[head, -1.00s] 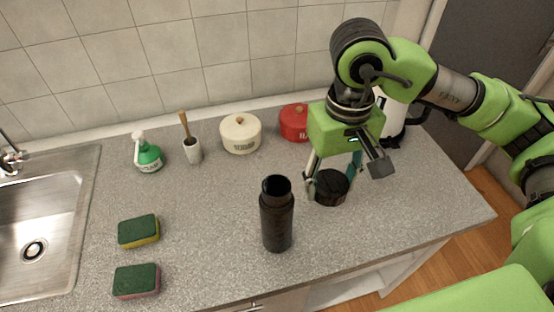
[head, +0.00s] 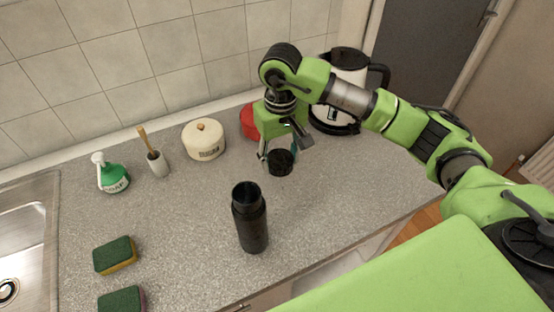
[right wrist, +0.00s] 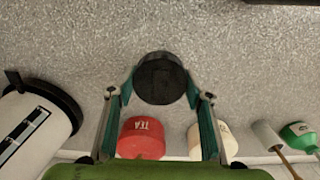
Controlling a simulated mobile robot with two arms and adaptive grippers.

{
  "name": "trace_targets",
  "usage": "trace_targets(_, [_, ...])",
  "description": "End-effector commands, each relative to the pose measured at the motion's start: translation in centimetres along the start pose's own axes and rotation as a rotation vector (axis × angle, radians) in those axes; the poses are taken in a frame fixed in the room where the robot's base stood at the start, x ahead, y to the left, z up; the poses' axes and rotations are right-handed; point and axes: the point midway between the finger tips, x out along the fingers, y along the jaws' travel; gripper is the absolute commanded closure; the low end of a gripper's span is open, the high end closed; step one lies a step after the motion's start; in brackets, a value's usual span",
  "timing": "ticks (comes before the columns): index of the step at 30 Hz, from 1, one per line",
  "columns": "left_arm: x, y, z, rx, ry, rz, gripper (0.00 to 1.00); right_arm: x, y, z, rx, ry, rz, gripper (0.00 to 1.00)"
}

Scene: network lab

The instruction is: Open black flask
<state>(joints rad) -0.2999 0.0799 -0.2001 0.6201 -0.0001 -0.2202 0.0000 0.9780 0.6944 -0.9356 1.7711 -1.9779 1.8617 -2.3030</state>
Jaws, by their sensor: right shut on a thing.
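The black flask (head: 250,222) stands upright on the grey counter in the head view. Its mouth is open and its inside shows. The black lid (head: 280,165) is off the flask, behind it and to its right. My right gripper (head: 281,157) is shut on the lid, with a finger on either side. The right wrist view shows the round lid (right wrist: 160,75) between the green fingertips. I cannot tell whether the lid touches the counter. My left gripper is not in view.
A red tea canister (head: 249,122), a cream canister (head: 204,142) and a white kettle (head: 338,100) stand along the back. A brush holder (head: 158,164), a green soap bottle (head: 114,178) and two sponges (head: 115,256) are left. The counter right of the flask (head: 345,195) is clear.

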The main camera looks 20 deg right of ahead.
Motion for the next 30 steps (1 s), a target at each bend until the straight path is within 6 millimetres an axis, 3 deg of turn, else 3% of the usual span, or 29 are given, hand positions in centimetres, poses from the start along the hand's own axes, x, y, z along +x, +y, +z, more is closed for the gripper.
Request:
trace_targets(8, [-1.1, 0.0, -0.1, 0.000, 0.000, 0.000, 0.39, 2.2, 0.3, -1.9, 0.001, -0.001, 0.000, 0.80])
trace_targets(15, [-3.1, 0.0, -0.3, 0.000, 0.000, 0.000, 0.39, 4.9, 0.3, -1.9, 0.000, -0.002, 0.000, 0.80])
trace_targets(28, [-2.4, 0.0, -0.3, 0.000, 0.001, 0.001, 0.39, 5.8, 0.3, -2.0, -0.001, 0.002, 0.000, 0.80])
trace_targets(29, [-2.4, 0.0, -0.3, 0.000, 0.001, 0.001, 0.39, 5.8, 0.3, -2.0, -0.001, 0.002, 0.000, 0.51])
trace_targets(30, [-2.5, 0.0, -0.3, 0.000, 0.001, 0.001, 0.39, 5.7, 0.3, -1.9, -0.001, 0.002, 0.000, 0.41])
